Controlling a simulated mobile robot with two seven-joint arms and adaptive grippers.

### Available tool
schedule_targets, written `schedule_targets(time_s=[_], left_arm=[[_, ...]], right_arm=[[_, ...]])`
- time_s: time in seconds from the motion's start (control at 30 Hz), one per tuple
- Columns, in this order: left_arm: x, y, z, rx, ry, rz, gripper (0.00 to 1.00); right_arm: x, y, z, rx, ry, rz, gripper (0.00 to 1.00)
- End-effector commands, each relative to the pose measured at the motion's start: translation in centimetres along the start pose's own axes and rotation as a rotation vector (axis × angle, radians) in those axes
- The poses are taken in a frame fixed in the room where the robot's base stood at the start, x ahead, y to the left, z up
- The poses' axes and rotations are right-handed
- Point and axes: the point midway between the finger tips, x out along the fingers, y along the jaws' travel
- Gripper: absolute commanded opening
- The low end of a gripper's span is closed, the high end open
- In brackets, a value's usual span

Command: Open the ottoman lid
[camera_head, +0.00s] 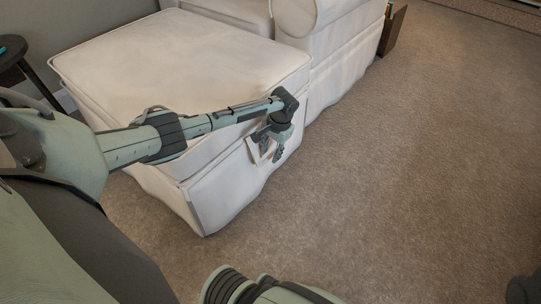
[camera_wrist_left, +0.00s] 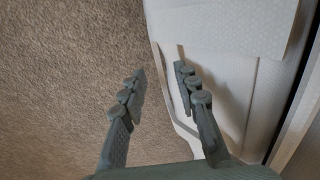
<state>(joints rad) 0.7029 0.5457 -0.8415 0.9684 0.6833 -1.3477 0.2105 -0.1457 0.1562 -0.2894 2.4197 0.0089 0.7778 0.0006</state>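The white ottoman (camera_head: 225,187) stands at the left of the head view. Its broad, padded lid (camera_head: 175,62) lies flat on the body, with a seam running around below it. My left arm reaches across the near side. My left gripper (camera_head: 272,146) points down at the front face, beside a small pale tab or loop (camera_head: 253,150) there. In the left wrist view, the fingers of the left gripper (camera_wrist_left: 159,72) are apart. One finger overlaps the ottoman's white face (camera_wrist_left: 225,85), the other shows against carpet. Contact with the tab is unclear. My right gripper does not show.
A white sofa (camera_head: 340,55) adjoins the ottoman at the back. A dark side table (camera_head: 18,55) stands at the far left, and a brown box (camera_head: 393,28) is beyond the sofa. Open carpet (camera_head: 400,170) fills the right side.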

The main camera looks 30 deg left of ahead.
Motion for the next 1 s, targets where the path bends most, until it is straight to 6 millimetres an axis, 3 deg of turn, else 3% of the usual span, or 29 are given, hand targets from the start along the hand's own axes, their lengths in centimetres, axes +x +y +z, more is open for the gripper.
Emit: schedule_targets(time_s=[0.33, 0.57, 1.0], left_arm=[[0.42, -0.01, -0.04, 0.000, 0.001, 0.000, 0.30], [0.42, 0.00, -0.04, 0.000, 0.001, 0.000, 0.01], [0.35, 0.00, -0.02, 0.000, 0.001, 0.001, 0.00]], right_arm=[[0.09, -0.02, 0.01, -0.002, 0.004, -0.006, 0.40], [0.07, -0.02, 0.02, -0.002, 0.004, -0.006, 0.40], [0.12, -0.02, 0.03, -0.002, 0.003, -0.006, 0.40]])
